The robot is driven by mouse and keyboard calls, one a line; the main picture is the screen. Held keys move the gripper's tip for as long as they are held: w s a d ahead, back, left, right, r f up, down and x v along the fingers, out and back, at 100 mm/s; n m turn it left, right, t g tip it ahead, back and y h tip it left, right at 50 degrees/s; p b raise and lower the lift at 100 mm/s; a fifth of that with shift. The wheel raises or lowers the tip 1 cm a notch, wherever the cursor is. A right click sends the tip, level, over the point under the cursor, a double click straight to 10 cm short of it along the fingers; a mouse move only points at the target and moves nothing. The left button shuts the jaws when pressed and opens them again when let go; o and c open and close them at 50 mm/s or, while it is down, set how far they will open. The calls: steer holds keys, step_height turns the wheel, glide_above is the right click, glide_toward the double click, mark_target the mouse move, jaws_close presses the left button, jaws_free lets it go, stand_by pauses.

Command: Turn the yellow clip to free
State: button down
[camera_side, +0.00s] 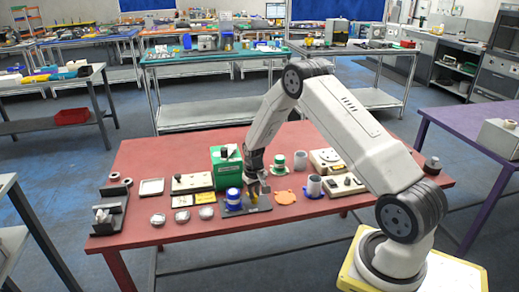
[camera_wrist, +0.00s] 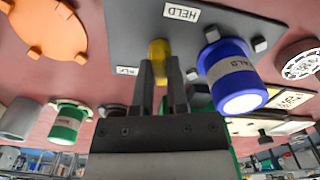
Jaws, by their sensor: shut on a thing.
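The yellow clip (camera_wrist: 158,49) stands on a dark grey plate (camera_wrist: 135,25) in the wrist view. My gripper (camera_wrist: 160,65) is shut on the clip, and its fingers hide the lower part of it. A label reading HELD (camera_wrist: 181,12) lies just beyond the clip. A second small label (camera_wrist: 127,70) lies to the left of the fingers, too small to read surely. A blue cylinder (camera_wrist: 232,75) with a white label stands on the plate to the right of the clip. In the side view my gripper (camera_side: 254,190) is low over the plate (camera_side: 236,211).
An orange disc (camera_side: 285,197) lies right of the plate. A green-and-white spool (camera_side: 280,164), grey cups (camera_side: 313,187) and a green box (camera_side: 226,167) stand close around my gripper. Round tins (camera_side: 206,212) lie to the left. The red table's front strip is clear.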

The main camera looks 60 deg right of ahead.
steer(key=shift+m, duration=1.7)
steer(key=c, duration=0.6)
jaws_free()
steer(key=shift+c, duration=0.2)
steer(key=shift+r, duration=3.9)
steer(key=shift+a, duration=0.1)
